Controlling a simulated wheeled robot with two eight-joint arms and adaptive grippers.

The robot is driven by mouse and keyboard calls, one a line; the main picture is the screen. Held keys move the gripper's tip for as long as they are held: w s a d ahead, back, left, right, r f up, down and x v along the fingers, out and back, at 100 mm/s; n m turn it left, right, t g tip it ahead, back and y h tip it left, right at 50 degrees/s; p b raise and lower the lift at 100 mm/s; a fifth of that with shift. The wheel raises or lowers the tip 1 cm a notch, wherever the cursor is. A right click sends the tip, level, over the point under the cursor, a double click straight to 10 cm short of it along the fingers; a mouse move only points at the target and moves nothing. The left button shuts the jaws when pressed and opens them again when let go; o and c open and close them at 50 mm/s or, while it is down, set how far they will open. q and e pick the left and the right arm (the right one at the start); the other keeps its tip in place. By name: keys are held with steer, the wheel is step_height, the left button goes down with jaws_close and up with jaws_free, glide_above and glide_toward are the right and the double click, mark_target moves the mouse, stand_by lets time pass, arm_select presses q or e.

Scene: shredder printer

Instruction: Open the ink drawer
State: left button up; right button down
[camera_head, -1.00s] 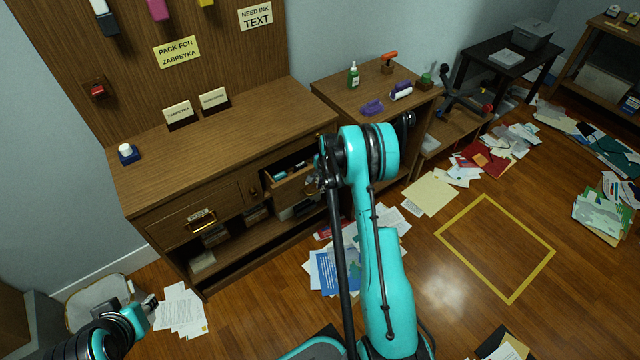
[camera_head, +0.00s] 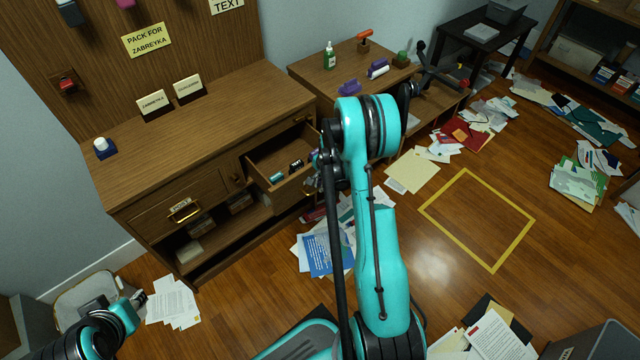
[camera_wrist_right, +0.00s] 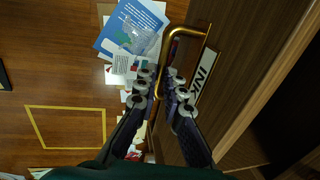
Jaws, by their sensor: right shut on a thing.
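The ink drawer (camera_head: 262,168) of the wooden cabinet is pulled well out, with a few small dark and teal cartridges (camera_head: 296,166) visible inside. In the right wrist view, its front carries a label reading INK (camera_wrist_right: 201,78) and a brass handle (camera_wrist_right: 184,31). My right gripper (camera_wrist_right: 163,84) is shut on the brass handle, its fingers on either side of the bar. In the head view my right arm hides the right part of the drawer front. My left gripper (camera_head: 137,300) is at the lower left, away from the cabinet; its finger state is unclear.
A closed drawer labelled POST (camera_head: 180,206) is left of the ink drawer, above an open shelf. Papers (camera_head: 318,250) lie on the floor below. A yellow taped square (camera_head: 478,220) marks clear floor to the right. A bin (camera_head: 80,300) stands at lower left.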

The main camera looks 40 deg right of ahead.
steer(key=c, duration=1.6)
jaws_free()
step_height(320, 180, up, 12)
steer(key=s, duration=0.2)
steer(key=shift+s+f, duration=0.15)
steer(key=s+a+r+n+t, duration=0.1)
steer(key=s+a+r+n, duration=0.1)
steer(key=a+r+n, duration=0.4)
steer(key=s+a+r+n+t, duration=0.2)
steer(key=s+a+r+n, duration=0.3)
steer(key=s+a, duration=0.2)
steer(key=s+a+r+n+t, duration=0.2)
steer(key=s+a+r+n, duration=0.3)
steer(key=a, duration=0.5)
steer(key=shift+s+r+n, duration=0.35)
steer(key=shift+s+n, duration=0.25)
steer(key=shift+s, duration=0.55)
